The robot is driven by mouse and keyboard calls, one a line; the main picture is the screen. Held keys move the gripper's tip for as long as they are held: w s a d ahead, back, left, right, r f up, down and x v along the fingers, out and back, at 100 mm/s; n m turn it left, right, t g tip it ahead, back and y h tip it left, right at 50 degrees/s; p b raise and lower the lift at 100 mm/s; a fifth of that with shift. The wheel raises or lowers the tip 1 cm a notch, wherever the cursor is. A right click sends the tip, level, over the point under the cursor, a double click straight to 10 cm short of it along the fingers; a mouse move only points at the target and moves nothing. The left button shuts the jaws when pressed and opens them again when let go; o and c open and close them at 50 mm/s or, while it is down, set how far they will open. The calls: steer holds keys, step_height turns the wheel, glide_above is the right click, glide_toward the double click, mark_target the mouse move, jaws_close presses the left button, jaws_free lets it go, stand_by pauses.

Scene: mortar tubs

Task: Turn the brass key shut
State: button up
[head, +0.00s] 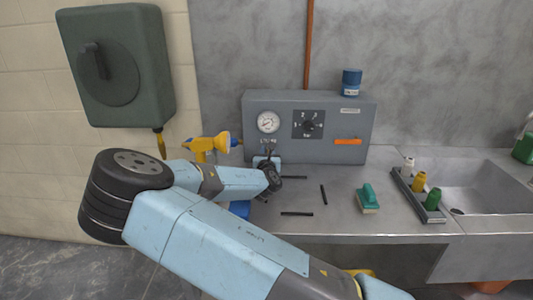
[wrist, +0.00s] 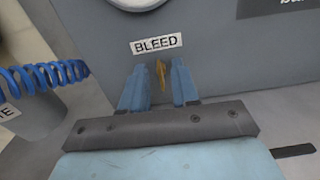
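The brass key (wrist: 161,75) shows in the wrist view on the front of a grey box, just below the white BLEED label (wrist: 157,44). It stands roughly upright, seen nearly edge-on. My gripper (wrist: 159,72) has its two blue fingers on either side of the key, with a narrow gap seeming to show on each side. It looks open, not closed on the key. In the head view my gripper (head: 267,158) is at the lower left front of the grey box (head: 335,103), below the round gauge (head: 268,122). My arm and gripper hide the key there.
A yellow tool (head: 207,144) is at left. Dark rods and a green brush (head: 367,198) lie on the bench. A blue coiled hose (wrist: 40,75) is near.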

steer(key=shift+c, duration=0.2)
jaws_close()
steer(key=shift+r, duration=0.1)
